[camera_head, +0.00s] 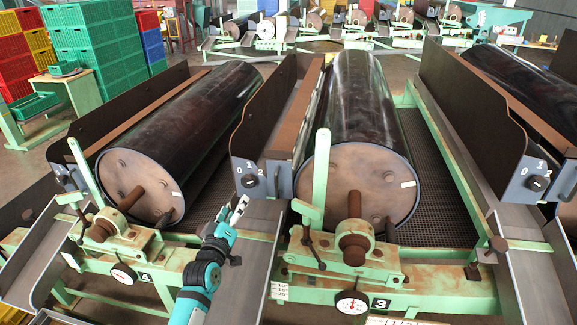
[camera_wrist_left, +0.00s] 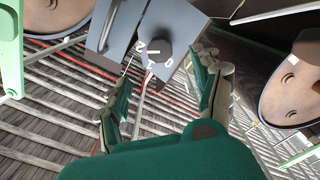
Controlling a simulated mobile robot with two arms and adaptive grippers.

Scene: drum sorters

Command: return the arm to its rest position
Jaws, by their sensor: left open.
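My left gripper (camera_head: 240,208) is in front of the drum sorters, below the grey switch box (camera_head: 249,179) between two drums. In the left wrist view, its two green fingers (camera_wrist_left: 165,88) stand apart with nothing between them. Ahead of the fingertips is the dark round knob (camera_wrist_left: 158,46) on the switch box, marked 0, 1 and 2. The knob's white mark seems to point toward the 2. The fingers look apart from the knob. My right gripper is not in view.
A dark drum (camera_head: 361,113) with a green lever (camera_head: 318,185) lies right of my left arm, and another drum (camera_head: 180,146) lies left. Green frames and metal chutes (camera_head: 250,244) closely surround the arm. Stacked crates (camera_head: 92,38) stand at the back left.

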